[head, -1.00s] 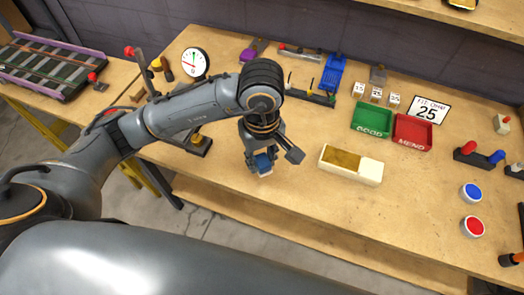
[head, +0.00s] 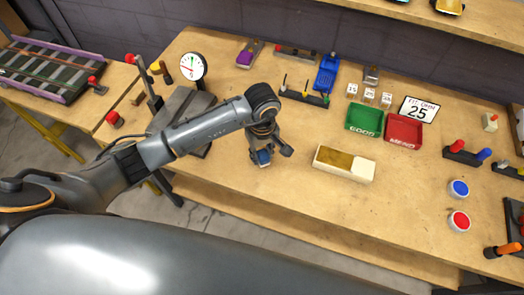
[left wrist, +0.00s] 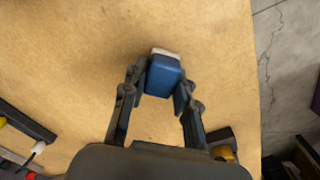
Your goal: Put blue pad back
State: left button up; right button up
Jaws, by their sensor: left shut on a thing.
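The blue pad (head: 264,157) is a small block with a white face. My left gripper (head: 262,154) is shut on it, close over or at the wooden bench near its front edge; I cannot tell whether it touches the wood. In the left wrist view the blue pad (left wrist: 163,76) sits between the two fingers of the left gripper (left wrist: 160,88), its white side at the far end. My right gripper is not in view.
A cream and brown box (head: 345,163) lies right of the gripper. Behind are a green tray (head: 364,119), a red tray (head: 404,131) and a black stand (head: 304,97). Blue (head: 459,188) and red (head: 459,221) round buttons are at the right. Bare bench (head: 310,205) lies in front.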

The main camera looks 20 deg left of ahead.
aim_at(262, 152)
pick_arm(q)
jog(key=shift+f, duration=0.15)
jog(key=o, duration=1)
jog(key=shift+r, duration=0.3)
jog(key=shift+r+b, duration=1.55)
jog(key=shift+r, duration=4.3)
